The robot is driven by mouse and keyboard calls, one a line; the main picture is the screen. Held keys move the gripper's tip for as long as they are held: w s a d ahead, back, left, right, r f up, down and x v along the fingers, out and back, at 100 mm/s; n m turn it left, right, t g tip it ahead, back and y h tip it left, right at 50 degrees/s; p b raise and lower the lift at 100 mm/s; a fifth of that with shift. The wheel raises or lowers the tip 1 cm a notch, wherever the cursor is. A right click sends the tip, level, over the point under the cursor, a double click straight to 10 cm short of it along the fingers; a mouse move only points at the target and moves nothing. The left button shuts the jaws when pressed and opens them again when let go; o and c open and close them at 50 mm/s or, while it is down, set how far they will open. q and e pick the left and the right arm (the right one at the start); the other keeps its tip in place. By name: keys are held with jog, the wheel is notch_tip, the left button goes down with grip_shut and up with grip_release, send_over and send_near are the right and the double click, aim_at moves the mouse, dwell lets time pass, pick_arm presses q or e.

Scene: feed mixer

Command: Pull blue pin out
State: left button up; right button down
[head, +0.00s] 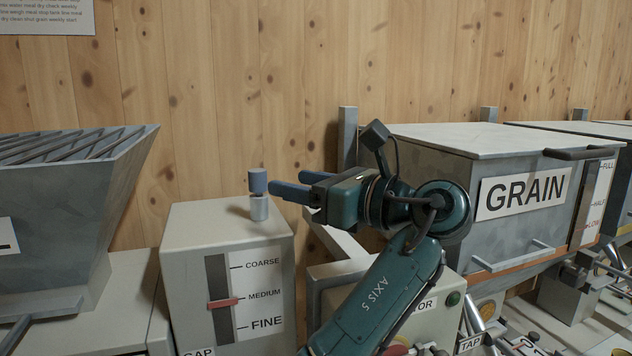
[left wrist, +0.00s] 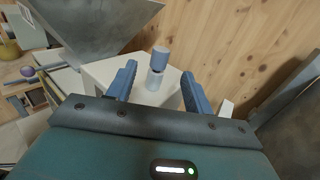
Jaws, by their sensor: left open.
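The blue pin (head: 258,182) stands upright in a short pale metal socket (head: 259,207) on top of the light box with the COARSE, MEDIUM and FINE scale (head: 228,220). My left gripper (head: 280,189) is level with the pin, just to its right, with its blue fingers pointing left toward it. In the left wrist view the pin (left wrist: 160,57) shows ahead, in line with the gap between the two open fingers (left wrist: 157,88), apart from both. My right gripper is not in view.
A red slider (head: 223,303) sits near MEDIUM on the box front. A grey hopper (head: 75,220) stands at the left. A GRAIN bin (head: 450,145) stands at the right behind my arm. A wooden wall (head: 230,80) closes the back. The space above the pin is clear.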

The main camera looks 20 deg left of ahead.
aim_at(250, 173)
pick_arm(q)
jog(key=p+x, duration=0.2)
jog(key=x, duration=0.8)
jog(key=shift+w+a+f, duration=0.1)
jog(key=shift+w+a, duration=0.05)
jog(key=shift+a, duration=0.2)
grip_shut()
